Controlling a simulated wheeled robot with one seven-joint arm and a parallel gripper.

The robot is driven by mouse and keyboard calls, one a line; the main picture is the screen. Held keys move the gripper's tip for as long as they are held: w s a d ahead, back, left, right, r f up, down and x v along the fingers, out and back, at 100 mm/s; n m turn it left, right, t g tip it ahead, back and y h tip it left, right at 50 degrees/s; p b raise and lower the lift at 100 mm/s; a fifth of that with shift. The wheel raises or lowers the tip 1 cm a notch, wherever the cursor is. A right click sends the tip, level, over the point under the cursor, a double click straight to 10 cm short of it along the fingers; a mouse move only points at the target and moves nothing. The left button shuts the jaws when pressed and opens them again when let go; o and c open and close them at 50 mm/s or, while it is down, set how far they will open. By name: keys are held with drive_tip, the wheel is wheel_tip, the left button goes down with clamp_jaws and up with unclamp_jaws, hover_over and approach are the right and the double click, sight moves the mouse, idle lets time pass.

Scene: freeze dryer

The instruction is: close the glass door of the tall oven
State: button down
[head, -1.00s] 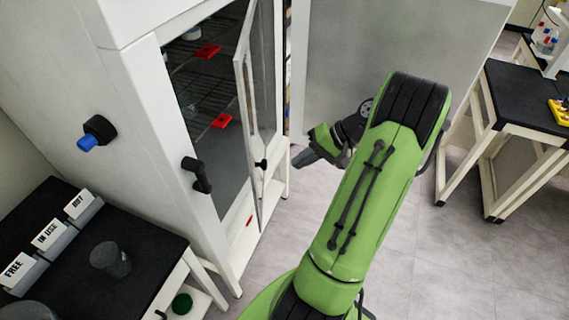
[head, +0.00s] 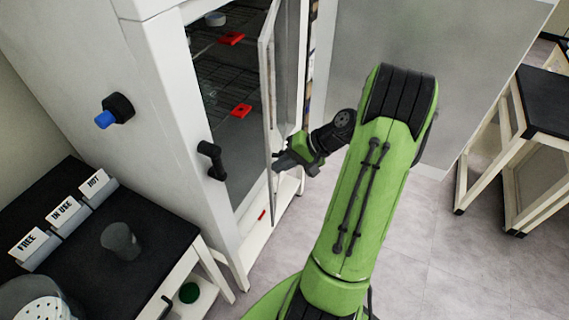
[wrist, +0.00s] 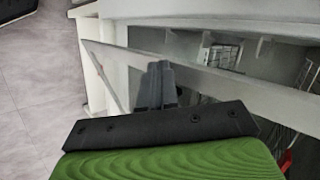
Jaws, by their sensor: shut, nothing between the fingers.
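The tall oven (head: 168,70) is a white cabinet at the left of the head view, with wire shelves inside. Its framed glass door (head: 268,100) stands partly open, swung out toward me. In the wrist view the door's frame (wrist: 119,78) runs slantwise across the picture. My gripper (head: 277,163) is shut and empty at the outer right face of the door, near its lower part. In the wrist view the closed fingers (wrist: 159,84) lie against or just in front of the door frame; I cannot tell whether they touch. A black latch handle (head: 211,160) is on the oven's front frame.
Red pieces (head: 241,111) lie on the oven shelves. A black-topped table (head: 150,255) with label holders and a dark beaker (head: 121,241) stands at the lower left. A grey panel (head: 400,60) stands behind my arm. Another bench (head: 545,110) is at the right, with clear floor before it.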

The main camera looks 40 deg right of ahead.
drive_tip(key=w+a+m+h, duration=0.1)
drive_tip(key=w+a, duration=0.8)
drive_tip(key=w, duration=0.3)
drive_tip(key=shift+m+t, duration=0.3)
drive_tip(key=shift+t, duration=0.1)
drive_tip(key=shift+s+d, duration=0.1)
